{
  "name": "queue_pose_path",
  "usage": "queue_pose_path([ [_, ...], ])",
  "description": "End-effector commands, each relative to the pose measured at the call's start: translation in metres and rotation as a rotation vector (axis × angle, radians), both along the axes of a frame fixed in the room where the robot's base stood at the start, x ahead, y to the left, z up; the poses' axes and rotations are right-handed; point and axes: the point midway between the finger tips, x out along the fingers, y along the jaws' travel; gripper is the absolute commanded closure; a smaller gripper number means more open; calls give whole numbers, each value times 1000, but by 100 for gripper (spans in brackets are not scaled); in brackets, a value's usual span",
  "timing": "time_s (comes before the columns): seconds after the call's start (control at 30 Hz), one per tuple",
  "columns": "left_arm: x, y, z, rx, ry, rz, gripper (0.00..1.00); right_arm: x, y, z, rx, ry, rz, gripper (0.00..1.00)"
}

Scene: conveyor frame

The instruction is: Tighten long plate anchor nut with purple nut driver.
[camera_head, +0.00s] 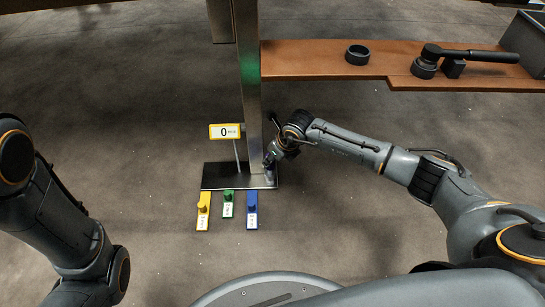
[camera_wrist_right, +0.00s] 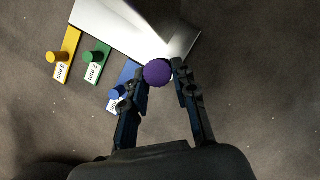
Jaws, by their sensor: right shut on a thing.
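The purple nut driver (camera_wrist_right: 158,73) shows as a round purple knob between the fingertips of my right gripper (camera_wrist_right: 160,72) in the right wrist view. The gripper is shut on it. In the head view my right gripper (camera_head: 270,160) is low at the right end of the metal foot plate (camera_head: 225,176), beside the post. The same plate shows in the right wrist view (camera_wrist_right: 125,25), with the driver's knob over its near edge. The anchor nut is hidden. My left gripper is not in view; only my left arm shows.
Yellow (camera_head: 203,212), green (camera_head: 227,204) and blue (camera_head: 251,211) shim tabs marked in mm lie in front of the plate. A small display (camera_head: 225,131) reading 0 stands behind it. The metal post (camera_head: 250,100) rises from the plate. A brown shelf (camera_head: 310,62) holds a ring and a black tool.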

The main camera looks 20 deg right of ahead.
Motion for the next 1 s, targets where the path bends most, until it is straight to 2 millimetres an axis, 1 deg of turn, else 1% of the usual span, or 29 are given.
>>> queue_pose_path([
  [0.07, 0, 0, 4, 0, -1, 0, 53, 0, 0, 2, 0, 0, 0, 100],
  [0.43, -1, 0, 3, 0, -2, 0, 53, 0, 0, 1, 0, -1, 0, 100],
  [0.6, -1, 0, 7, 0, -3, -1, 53, 0, 1, 2, 1, 0, 0, 100],
  [1.0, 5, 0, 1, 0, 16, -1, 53, 0, 1, -2, 1, 0, 0, 100],
])
